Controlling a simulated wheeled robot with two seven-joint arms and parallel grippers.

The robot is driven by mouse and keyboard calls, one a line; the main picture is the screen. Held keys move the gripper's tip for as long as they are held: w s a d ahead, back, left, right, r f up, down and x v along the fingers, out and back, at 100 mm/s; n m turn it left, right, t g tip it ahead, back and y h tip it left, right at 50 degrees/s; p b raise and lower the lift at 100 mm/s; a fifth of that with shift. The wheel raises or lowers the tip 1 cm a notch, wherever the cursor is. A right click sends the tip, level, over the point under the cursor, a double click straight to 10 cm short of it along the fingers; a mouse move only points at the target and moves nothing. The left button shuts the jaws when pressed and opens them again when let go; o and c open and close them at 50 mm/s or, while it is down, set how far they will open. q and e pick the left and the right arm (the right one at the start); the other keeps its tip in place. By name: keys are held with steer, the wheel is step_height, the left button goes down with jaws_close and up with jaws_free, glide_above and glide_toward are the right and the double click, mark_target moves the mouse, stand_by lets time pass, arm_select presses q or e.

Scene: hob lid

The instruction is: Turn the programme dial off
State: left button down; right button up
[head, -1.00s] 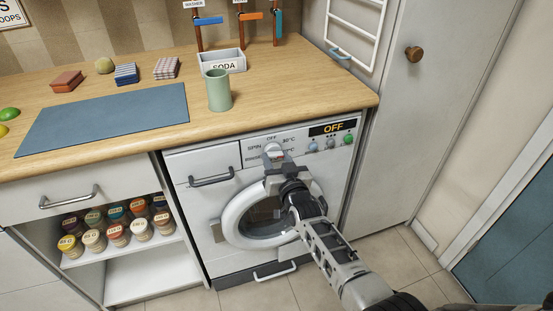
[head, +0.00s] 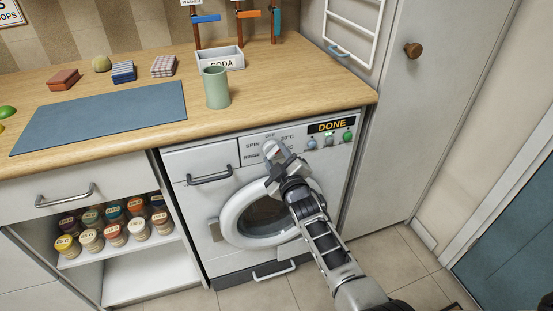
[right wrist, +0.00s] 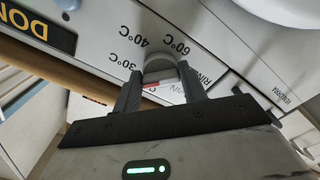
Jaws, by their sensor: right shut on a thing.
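The programme dial (head: 269,147) is a pale round knob on the washing machine's front panel, under the word OFF and between SPIN and 30°C. My right gripper (head: 279,160) is at the dial, its wrist turned at a slant. In the right wrist view, the dial (right wrist: 160,65) is between the two fingers of my right gripper (right wrist: 160,80), which is shut on it. A small red mark shows between the fingers; where the dial points I cannot tell. The panel's display (head: 330,126) reads DONE. My left gripper is in no view.
The washing machine's round door (head: 232,222) is shut below the dial. Small knobs or buttons (head: 348,136) sit right of it. Above, the worktop (head: 300,100) holds a green cup (head: 216,88) near its front edge and a SODA box (head: 220,59).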

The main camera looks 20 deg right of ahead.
arm_select(q)
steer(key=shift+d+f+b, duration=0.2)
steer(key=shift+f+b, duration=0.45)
steer(key=shift+b, duration=0.95)
arm_select(e)
steer(key=shift+d+n, duration=0.1)
steer(key=shift+n, duration=4.3)
steer(key=o, duration=1)
steer(key=shift+r, duration=0.1)
arm_select(q)
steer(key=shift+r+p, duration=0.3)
steer(key=shift+p, duration=0.3)
arm_select(e)
steer(key=s, duration=1.6)
steer(key=shift+d, duration=0.25)
